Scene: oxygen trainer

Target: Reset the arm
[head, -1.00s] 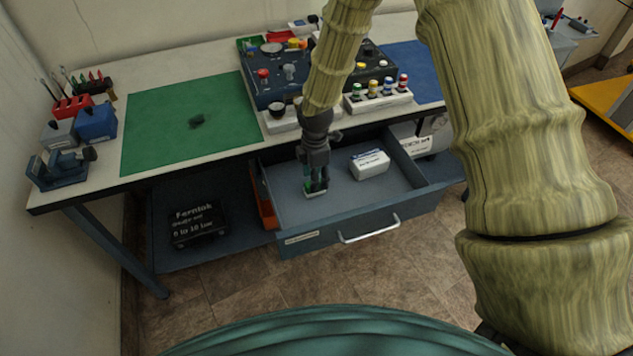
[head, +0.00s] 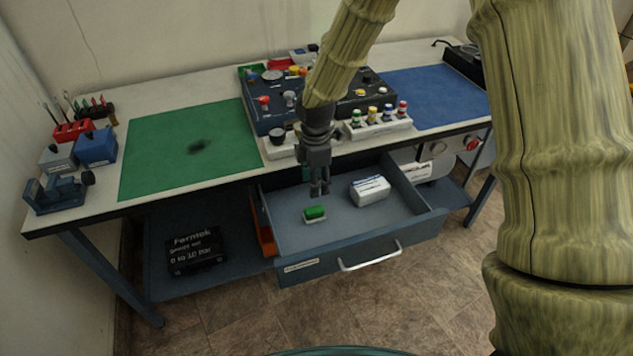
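My gripper (head: 320,189) hangs over the open drawer (head: 285,240), fingers pointing down. Its fingers look parted, with nothing between them. A small green-topped item (head: 314,212) with a pale base lies on the drawer floor just below and in front of the fingertips, apart from them. A white box (head: 369,191) lies in the drawer to the right of the gripper.
The workbench (head: 130,110) carries a green mat (head: 170,150), a dark trainer panel (head: 265,115), a blue mat (head: 435,95) and a white strip with coloured caps (head: 378,128). A black case (head: 196,250) sits on the lower shelf. The drawer juts out over open floor.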

